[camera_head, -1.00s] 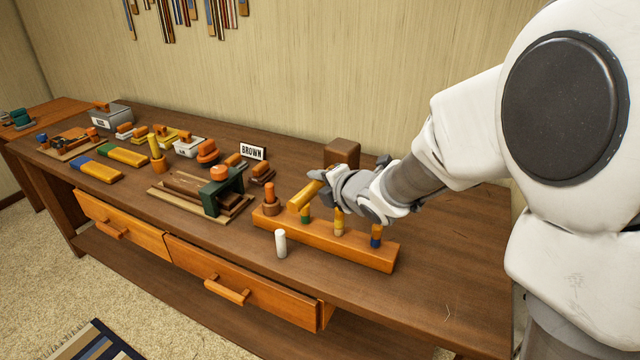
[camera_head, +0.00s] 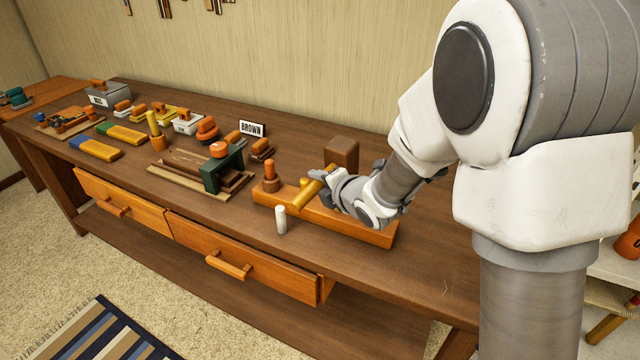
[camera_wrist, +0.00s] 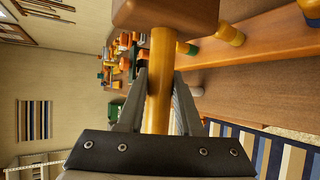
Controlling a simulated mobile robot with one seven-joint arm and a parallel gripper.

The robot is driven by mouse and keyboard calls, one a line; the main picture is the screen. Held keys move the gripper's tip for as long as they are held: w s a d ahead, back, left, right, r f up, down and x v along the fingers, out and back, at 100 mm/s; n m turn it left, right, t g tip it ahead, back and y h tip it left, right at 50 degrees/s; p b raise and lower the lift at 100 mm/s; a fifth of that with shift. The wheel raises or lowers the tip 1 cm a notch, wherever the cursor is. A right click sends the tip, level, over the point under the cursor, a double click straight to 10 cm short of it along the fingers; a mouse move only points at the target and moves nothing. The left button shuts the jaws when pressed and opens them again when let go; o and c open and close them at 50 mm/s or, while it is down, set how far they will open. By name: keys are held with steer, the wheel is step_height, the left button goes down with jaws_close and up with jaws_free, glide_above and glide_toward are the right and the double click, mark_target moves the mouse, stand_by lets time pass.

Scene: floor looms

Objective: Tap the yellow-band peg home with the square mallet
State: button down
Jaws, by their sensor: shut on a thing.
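My gripper (camera_head: 328,185) is shut on the yellow handle of the square mallet; the handle (camera_wrist: 160,85) runs between the fingers in the wrist view. The mallet's brown square head (camera_head: 342,152) is held above the peg rail (camera_head: 375,233), toward its far side. In the wrist view the head (camera_wrist: 165,14) is at the top, just left of the pegs. The yellow-band peg (camera_wrist: 229,33) stands upright in the rail, between the green-band peg (camera_wrist: 187,47) and the blue-band peg (camera_wrist: 311,10). In the head view my gripper hides the yellow-band and blue-band pegs.
An orange stubby peg-like piece (camera_head: 270,178) stands at the rail's left end. A white cylinder (camera_head: 281,219) stands in front of the rail. A green press-like frame (camera_head: 223,170) and several small tools lie to the left. The bench's right front is clear.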

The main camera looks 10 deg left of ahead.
steer(key=shift+r+p, duration=1.35)
steer(key=shift+r, duration=1.2)
